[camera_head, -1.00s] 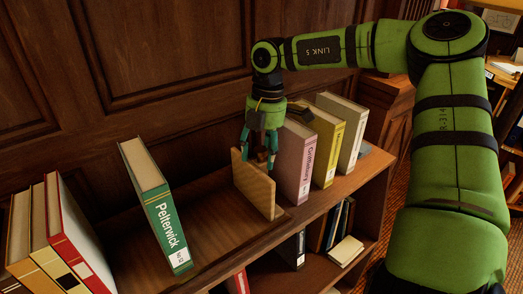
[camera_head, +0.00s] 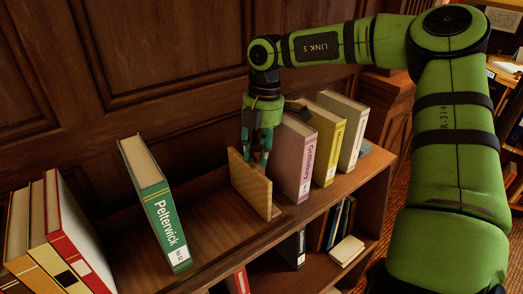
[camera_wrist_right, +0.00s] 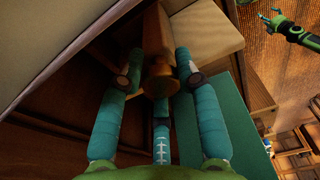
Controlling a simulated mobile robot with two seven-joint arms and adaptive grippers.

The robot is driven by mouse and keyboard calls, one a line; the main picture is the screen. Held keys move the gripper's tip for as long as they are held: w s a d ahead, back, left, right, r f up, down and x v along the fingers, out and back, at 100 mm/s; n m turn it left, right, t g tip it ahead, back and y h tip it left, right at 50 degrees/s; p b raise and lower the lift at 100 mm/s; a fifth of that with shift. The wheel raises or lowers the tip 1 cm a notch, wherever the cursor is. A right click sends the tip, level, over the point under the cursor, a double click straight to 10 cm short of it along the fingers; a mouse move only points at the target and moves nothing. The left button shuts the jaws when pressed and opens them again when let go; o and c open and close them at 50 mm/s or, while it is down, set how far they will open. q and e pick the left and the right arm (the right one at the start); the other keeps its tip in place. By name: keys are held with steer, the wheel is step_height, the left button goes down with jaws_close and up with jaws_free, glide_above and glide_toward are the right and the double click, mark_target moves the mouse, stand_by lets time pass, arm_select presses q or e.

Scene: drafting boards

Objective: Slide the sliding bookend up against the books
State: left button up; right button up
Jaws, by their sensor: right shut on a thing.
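The sliding bookend (camera_head: 251,186) is a pale wooden upright panel in a tray on the shelf top. My right gripper (camera_head: 257,156) is over its top, with its fingers shut around a round wooden knob (camera_wrist_right: 158,75) in the wrist view. Several red and cream books (camera_head: 78,238) stand tilted at the far left. My left gripper (camera_wrist_right: 270,17) shows small in the wrist view; its jaw state is unclear.
Pink (camera_head: 293,160), yellow (camera_head: 328,147) and cream (camera_head: 349,135) books stand right of the bookend. A panelled wall (camera_head: 170,50) rises behind. The tray floor (camera_head: 207,223) is bare between the bookend and the green book. More books sit on the lower shelf.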

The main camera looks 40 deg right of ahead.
steer(key=shift+w+a+f+b, duration=0.15)
steer(key=shift+a+b, duration=1)
steer(key=shift+a, duration=1.5)
steer(key=shift+a+f, duration=0.1)
steer(key=a+b, duration=0.1)
steer(key=a, duration=0.2)
steer(key=a+b, duration=0.1)
steer(key=a, duration=0.1)
steer(key=shift+w+a+b, duration=0.25)
steer(key=shift+a+b, duration=0.05)
steer(key=shift+a, duration=0.05)
